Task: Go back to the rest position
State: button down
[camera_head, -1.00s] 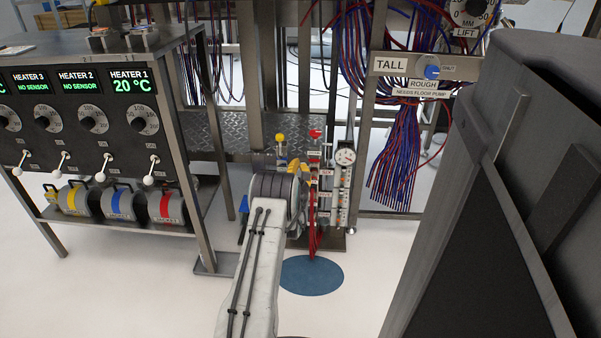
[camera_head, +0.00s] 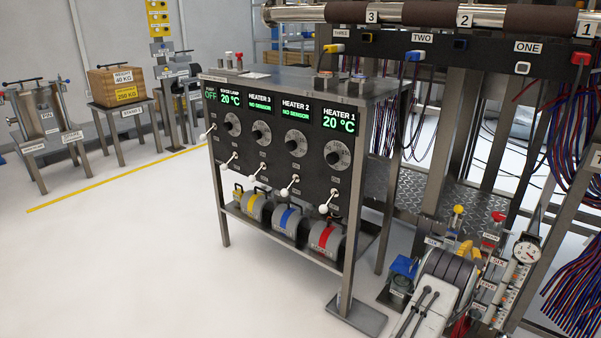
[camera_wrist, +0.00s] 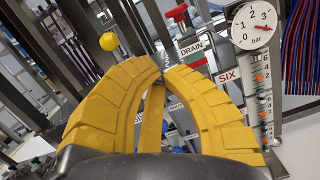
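My gripper has yellow ribbed fingers. In the wrist view (camera_wrist: 164,68) their tips come together, with no object seen held between them; a third finger shows behind. In the head view my gripper (camera_head: 468,252) is at the lower right, partly hidden by my own arm. It is in front of a valve panel with a yellow ball knob (camera_head: 457,210), a red-handled drain valve (camera_head: 493,222) and a round gauge (camera_head: 527,252). In the wrist view the yellow knob (camera_wrist: 110,40), drain handle (camera_wrist: 178,14) and gauge (camera_wrist: 254,26) lie beyond the fingertips; contact cannot be told.
A heater console (camera_head: 285,140) stands left of my arm, with colored heaters (camera_head: 285,220) on its lower shelf. A wooden weight box (camera_head: 117,88) sits on a stand at the back left. The floor at left is clear, crossed by a yellow line (camera_head: 110,182).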

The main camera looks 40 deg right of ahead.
jog(key=w+a+r+m+t+y+p, duration=0.25)
jog(key=w+a+r+p, duration=0.2)
jog(key=w+r, duration=0.55)
jog(key=w+a+r+m+t+y+p, duration=0.1)
jog(key=w+a+r+t+y+p, duration=0.4)
jog(key=w+r, duration=0.55)
jog(key=w+a+r+m+y+p, duration=0.2)
jog(key=w+a+r+p, duration=0.45)
jog(key=a, duration=0.35)
jog(key=w+a+r+m+y+p, duration=0.2)
jog(key=w+a+r+p, duration=0.4)
jog(key=a, duration=0.3)
jog(key=s+a+r+m+g+y+p, duration=0.15)
jog(key=a+r+p, duration=0.35)
jog(key=a, duration=0.7)
jog(key=s+a+r+m+y+p, duration=0.1)
jog(key=a+r+m+y+p, duration=0.25)
jog(key=a+r, duration=0.7)
jog(key=s+a+r+m+g+y+p, duration=0.1)
jog(key=s+a+r+m+g+p, duration=0.1)
jog(key=s+a+p, duration=0.3)
jog(key=s+a+r+m+g+y+p, duration=0.2)
jog(key=s+a+p, duration=0.4)
jog(key=s+a, duration=0.7)
jog(key=shift+s+a+r, duration=0.35)
jog(key=shift+r, duration=0.15)
